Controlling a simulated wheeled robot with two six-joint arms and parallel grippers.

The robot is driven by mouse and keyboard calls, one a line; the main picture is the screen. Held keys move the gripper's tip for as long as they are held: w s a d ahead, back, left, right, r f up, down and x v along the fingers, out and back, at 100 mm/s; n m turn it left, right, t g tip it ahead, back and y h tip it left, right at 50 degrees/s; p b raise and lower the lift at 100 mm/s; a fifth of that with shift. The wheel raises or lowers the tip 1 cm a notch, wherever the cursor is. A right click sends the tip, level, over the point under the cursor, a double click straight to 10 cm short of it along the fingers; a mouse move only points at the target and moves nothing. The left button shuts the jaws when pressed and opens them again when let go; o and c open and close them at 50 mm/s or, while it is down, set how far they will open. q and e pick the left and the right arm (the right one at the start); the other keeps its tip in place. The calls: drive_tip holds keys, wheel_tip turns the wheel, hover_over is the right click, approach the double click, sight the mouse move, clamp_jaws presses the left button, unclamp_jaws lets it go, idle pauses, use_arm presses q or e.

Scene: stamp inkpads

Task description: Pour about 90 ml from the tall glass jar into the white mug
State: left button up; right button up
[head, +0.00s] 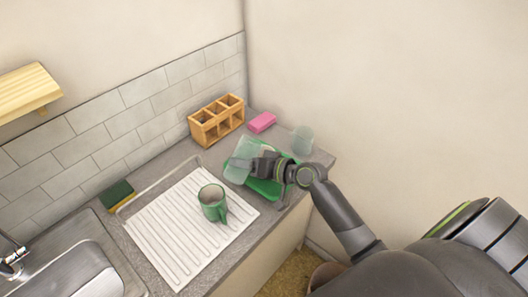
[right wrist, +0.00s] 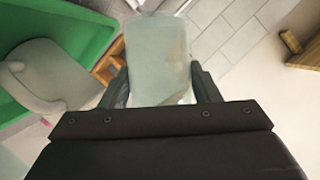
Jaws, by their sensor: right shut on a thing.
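The tall glass jar (head: 240,162) is clear and is held above the counter beside the drainboard, leaning a little in the head view. My right gripper (head: 257,166) is shut on it, and in the right wrist view the jar (right wrist: 158,58) stands between the two fingers (right wrist: 160,90). I cannot make out a liquid level in it. A whitish mug with a handle (right wrist: 50,78) shows at the left of the right wrist view, over the green tray (right wrist: 50,25). In the head view I cannot pick this mug out; my right gripper and arm cover that area. My left gripper is out of view.
A green mug (head: 212,202) stands on the white ribbed drainboard (head: 165,240). A second clear glass (head: 303,140) stands at the counter's right end, near a pink sponge (head: 262,122). A wooden compartment box (head: 216,121) is at the wall. The sink (head: 70,270) is lower left.

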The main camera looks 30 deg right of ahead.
drive_tip(key=shift+w+r+m, duration=0.1)
drive_tip(key=shift+m, duration=0.2)
drive_tip(key=shift+f+m+y+b, duration=0.25)
drive_tip(key=shift+m+y+b, duration=0.25)
drive_tip(key=shift+m, duration=0.2)
drive_tip(key=shift+r+m+y, duration=0.3)
drive_tip(key=shift+r, duration=0.05)
drive_tip(key=shift+r+m+t+p, duration=0.25)
drive_tip(key=shift+m+t+p, duration=0.05)
drive_tip(key=shift+p, duration=0.05)
idle(0.7)
drive_tip(key=shift+f+m+y+b, duration=0.3)
drive_tip(key=shift+m+y+b, duration=0.15)
drive_tip(key=shift+m, duration=0.25)
idle(1.0)
